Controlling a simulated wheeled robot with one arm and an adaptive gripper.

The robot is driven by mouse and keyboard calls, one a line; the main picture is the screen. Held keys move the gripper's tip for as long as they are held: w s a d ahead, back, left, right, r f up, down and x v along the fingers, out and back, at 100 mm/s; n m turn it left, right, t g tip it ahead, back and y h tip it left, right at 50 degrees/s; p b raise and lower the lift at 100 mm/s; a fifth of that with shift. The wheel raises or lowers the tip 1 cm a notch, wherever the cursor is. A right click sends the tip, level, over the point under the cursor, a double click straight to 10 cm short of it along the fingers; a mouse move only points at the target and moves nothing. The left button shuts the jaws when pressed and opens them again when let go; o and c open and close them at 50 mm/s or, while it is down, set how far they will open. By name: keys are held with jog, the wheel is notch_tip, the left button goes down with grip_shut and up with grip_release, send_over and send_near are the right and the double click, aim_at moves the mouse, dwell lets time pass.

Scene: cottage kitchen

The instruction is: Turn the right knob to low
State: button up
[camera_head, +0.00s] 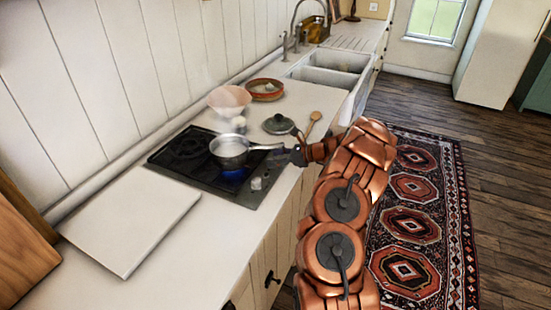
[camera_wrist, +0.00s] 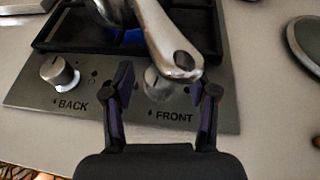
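The right knob (camera_wrist: 158,84), a round metal knob above the word FRONT, is in the wrist view, partly covered by the pan's handle. My gripper (camera_wrist: 161,82) is open, with one dark finger on each side of this knob. Contact cannot be told. The left knob (camera_wrist: 60,73), marked BACK, stands clear; it also shows in the head view (camera_head: 257,183). In the head view my gripper (camera_head: 296,153) is at the cooktop's front edge, by the pan handle's end, and the right knob cannot be made out. A blue glow (camera_head: 232,173) shows under the pan.
The metal saucepan (camera_head: 229,150) sits on the cooktop (camera_head: 205,184), its handle (camera_wrist: 167,38) reaching over the control panel. A lid (camera_head: 278,124) and wooden spoon (camera_head: 313,119) lie beside the cooktop. A white board (camera_head: 132,218) lies on the near counter.

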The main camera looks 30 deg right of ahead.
jog(key=v, duration=1.2)
dwell(0.5)
